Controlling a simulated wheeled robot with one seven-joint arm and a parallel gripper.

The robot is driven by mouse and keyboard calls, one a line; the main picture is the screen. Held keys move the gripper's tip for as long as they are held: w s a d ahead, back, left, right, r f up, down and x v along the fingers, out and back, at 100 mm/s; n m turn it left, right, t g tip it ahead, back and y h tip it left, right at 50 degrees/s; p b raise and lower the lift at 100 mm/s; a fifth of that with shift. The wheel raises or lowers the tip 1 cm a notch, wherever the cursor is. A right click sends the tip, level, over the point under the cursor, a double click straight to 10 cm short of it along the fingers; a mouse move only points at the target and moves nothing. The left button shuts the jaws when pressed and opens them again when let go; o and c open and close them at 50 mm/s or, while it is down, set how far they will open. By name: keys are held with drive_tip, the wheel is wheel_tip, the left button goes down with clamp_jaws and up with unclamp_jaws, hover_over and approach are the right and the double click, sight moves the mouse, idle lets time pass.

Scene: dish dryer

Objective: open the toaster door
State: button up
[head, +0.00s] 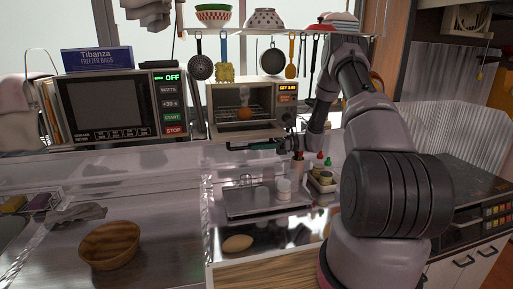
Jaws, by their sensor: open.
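The toaster (285,121) is a small pale oven with an orange "SET" display, standing at the back of the counter. Its dark front window (225,115) shows a rack and a round orange-brown item (244,113) inside. I cannot tell from this view how far the door stands from the toaster's body. My gripper (240,147) is open, with dark and greenish fingers, reaching left from the arm just below and in front of the toaster's lower front edge. Whether it touches the door is unclear. No handle shows clearly.
A microwave (108,106) stands left of the toaster. Utensils and a pan (272,61) hang above it from a shelf (330,33) holding bowls. A metal tray (238,205) with small jars lies in front.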

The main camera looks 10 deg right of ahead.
clamp_jaws()
drive_tip(key=shift+r, duration=0.15)
idle(1.4)
